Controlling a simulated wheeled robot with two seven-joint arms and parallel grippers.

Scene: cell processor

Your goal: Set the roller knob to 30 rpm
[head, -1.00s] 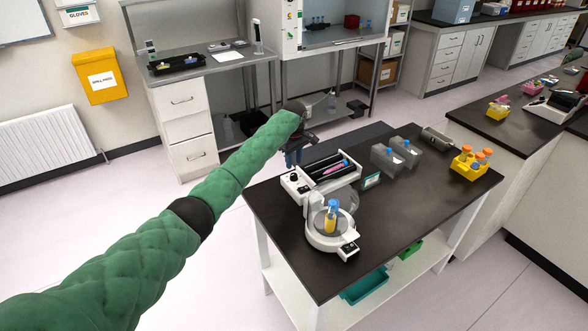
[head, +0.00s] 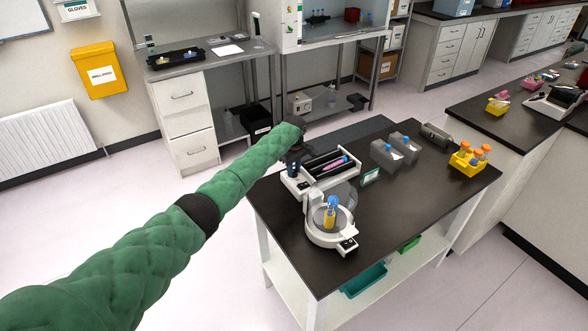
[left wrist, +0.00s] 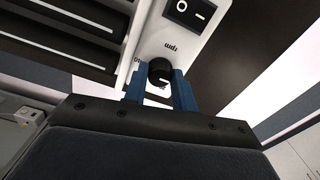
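The tube roller (head: 322,170) is a white device with dark rollers at the back left of the black bench. Its small black knob (left wrist: 159,70) shows in the left wrist view beside the printed "rpm" label, below a black rocker switch (left wrist: 189,11). My left gripper (left wrist: 160,82) has its blue fingers on either side of the knob. They look very close to it; I cannot tell whether they press on it. The fingers hide part of the dial markings, so the setting is not readable. In the head view my left gripper (head: 292,164) is at the roller's left end. My right gripper is not in view.
A white round device (head: 328,232) holding a blue-capped tube stands in front of the roller. Grey holders (head: 384,155) and a yellow rack (head: 468,162) with orange-capped tubes are to the right. The front right of the bench is clear.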

